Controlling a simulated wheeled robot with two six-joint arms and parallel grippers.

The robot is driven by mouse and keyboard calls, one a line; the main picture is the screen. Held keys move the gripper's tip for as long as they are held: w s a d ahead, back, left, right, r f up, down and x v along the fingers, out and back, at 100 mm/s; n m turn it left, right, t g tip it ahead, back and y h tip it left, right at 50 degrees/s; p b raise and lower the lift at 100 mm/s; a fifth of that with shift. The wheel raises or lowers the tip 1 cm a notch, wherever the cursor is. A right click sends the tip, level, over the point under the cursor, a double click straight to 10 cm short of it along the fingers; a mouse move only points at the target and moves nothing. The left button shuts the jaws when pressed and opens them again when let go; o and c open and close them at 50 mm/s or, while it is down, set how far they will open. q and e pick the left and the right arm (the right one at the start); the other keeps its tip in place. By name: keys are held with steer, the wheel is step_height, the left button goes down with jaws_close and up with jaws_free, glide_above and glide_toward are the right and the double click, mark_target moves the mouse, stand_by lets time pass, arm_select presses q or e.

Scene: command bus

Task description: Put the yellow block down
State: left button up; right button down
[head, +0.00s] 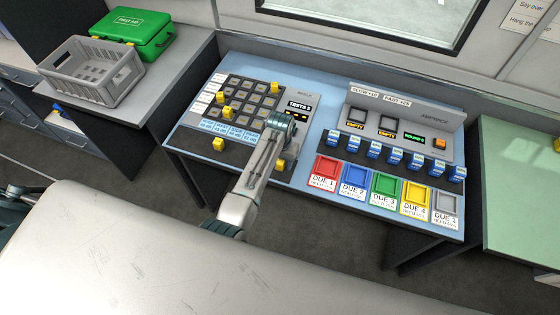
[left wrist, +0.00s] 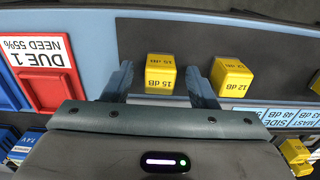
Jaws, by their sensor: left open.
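The yellow block marked 15 dB (left wrist: 160,74) stands on the console near its front edge; in the head view it shows just right of my forearm (head: 280,165). My left gripper (left wrist: 161,82) is open, with one finger on each side of this block and a visible gap to each. In the head view the left gripper (head: 281,152) points down over the console. My right gripper is not in view.
Several yellow blocks sit on the dark slot grid (head: 248,95). Coloured trays, such as the red DUE 1 tray (head: 326,170), line the right part of the console, with blue blocks (head: 373,150) behind. A grey crate (head: 92,72) and green first-aid box (head: 132,33) stand at left.

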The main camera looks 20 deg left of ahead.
arm_select(q)
steer(key=shift+f, duration=0.4)
steer(key=shift+c, duration=0.4)
steer(key=c, duration=1.1)
jaws_close()
steer(key=shift+w+r, duration=0.1)
